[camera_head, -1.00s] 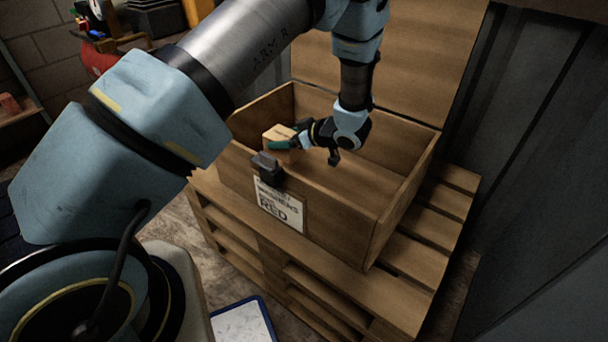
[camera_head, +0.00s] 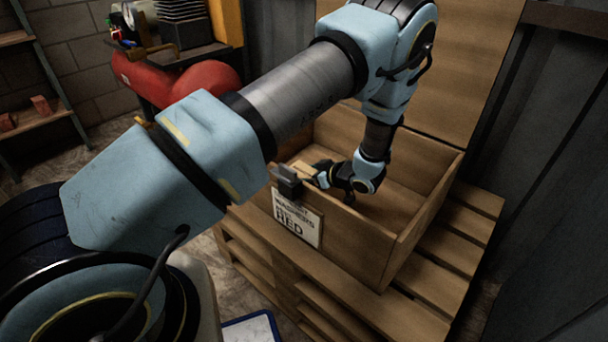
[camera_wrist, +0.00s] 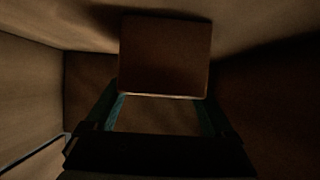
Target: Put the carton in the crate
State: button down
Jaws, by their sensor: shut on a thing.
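The carton (camera_head: 303,169) is a small tan box inside the wooden crate, near its front left corner. My gripper (camera_head: 319,174) reaches down into the crate and is shut on the carton. In the wrist view the carton (camera_wrist: 165,55) shows as a dark brown block beyond the two teal-edged fingers (camera_wrist: 160,108). The crate (camera_head: 362,246) is open, with its lid (camera_head: 465,70) raised at the back. The dim wrist view does not show clearly whether the carton touches the crate floor. My arm hides part of the crate's left side.
The crate stands on wooden pallets (camera_head: 440,280). A dark latch (camera_head: 287,181) and a white label (camera_head: 297,218) are on its front wall. Corrugated metal wall (camera_head: 550,180) is close on the right. The crate's right part is empty.

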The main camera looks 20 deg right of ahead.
grip_release()
jog(key=shift+s+d+r, duration=0.1)
jog(key=shift+r, duration=0.05)
jog(key=p+v, duration=0.1)
jog(key=v, duration=1)
jog(key=shift+s, duration=0.35)
